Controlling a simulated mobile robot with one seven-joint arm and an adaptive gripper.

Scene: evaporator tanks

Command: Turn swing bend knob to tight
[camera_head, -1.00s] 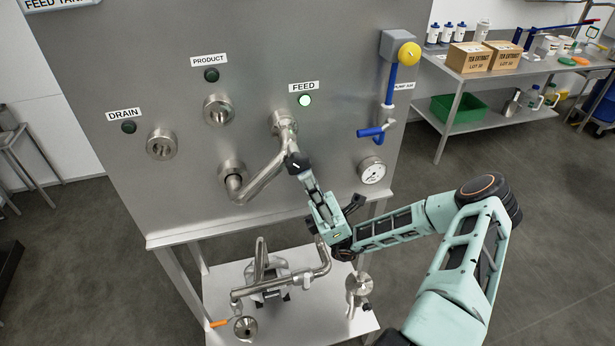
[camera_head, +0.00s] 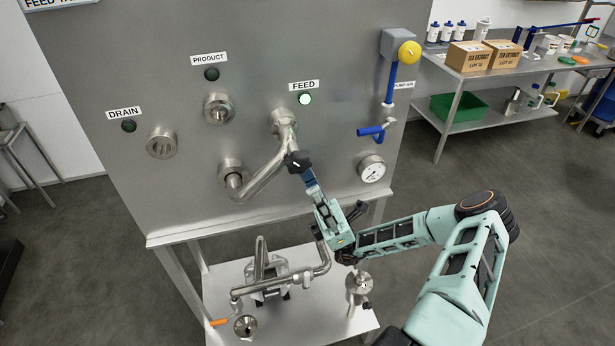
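The swing bend (camera_head: 262,178) is a bent steel pipe. It runs from the lower middle port (camera_head: 231,174) up to the port under the lit FEED lamp (camera_head: 305,99). Its knob (camera_head: 298,161) is black and lobed with a white mark, and sits on the bend's right side near the FEED end. My gripper (camera_head: 309,178) is just below and right of the knob, its fingers pointing up at it. The fingertips are close to the knob; I cannot tell whether they touch it. The fingers are seen nearly edge-on, so their opening is unclear.
A pressure gauge (camera_head: 372,169) and a blue-handled valve (camera_head: 371,132) are on the panel right of the knob. Below, a pump with steel piping (camera_head: 278,285) stands on a low shelf. PRODUCT (camera_head: 219,108) and DRAIN (camera_head: 161,143) ports are to the left.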

